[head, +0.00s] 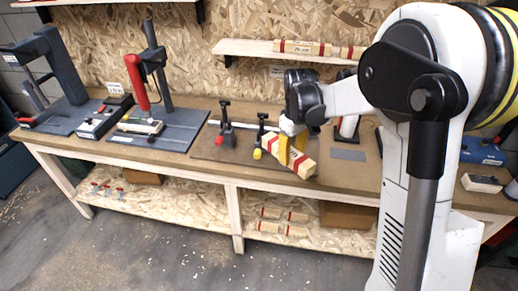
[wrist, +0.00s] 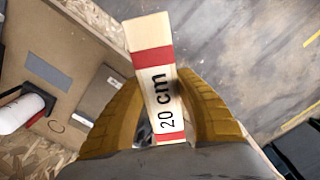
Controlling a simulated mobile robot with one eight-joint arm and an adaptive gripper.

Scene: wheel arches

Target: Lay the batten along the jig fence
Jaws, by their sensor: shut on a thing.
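The batten (head: 303,165) is a short pale wooden bar with red bands, and "20 cm" is printed on it in the wrist view (wrist: 150,42). My gripper (head: 289,148) has yellow fingers shut on the batten, one on each side in the wrist view (wrist: 158,88). The batten is tilted in the head view and appears held above the bench's front edge. A pale strip (head: 232,126), apparently the jig fence, runs along the back of a brown board (head: 215,150).
The workbench (head: 340,175) carries a red-handled press (head: 140,85) to the left and a grey plate (head: 348,155) to the right. More banded battens (head: 300,48) lie on the wall shelf (head: 255,48). The lower shelf (head: 185,205) holds several small pieces. Floor in front is clear.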

